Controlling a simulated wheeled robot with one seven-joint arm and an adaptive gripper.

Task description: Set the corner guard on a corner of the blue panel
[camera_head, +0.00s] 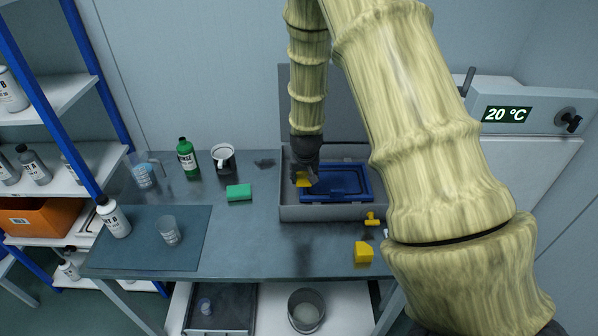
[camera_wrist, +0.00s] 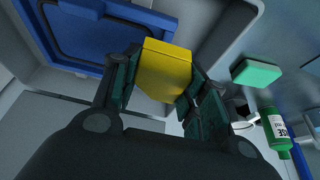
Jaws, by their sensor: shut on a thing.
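My gripper (camera_head: 304,178) is shut on a yellow corner guard (camera_head: 302,181), above the left end of the blue panel. In the wrist view the yellow guard (camera_wrist: 165,68) sits between my two fingers (camera_wrist: 158,82). How high the guard is above the panel I cannot tell. A second yellow piece (camera_head: 363,252) lies on the table in front of the case.
The grey case (camera_head: 330,213) has raised walls and an upright lid. A small yellow clamp-like piece (camera_head: 372,218) is by its front right. The table's front middle is clear.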

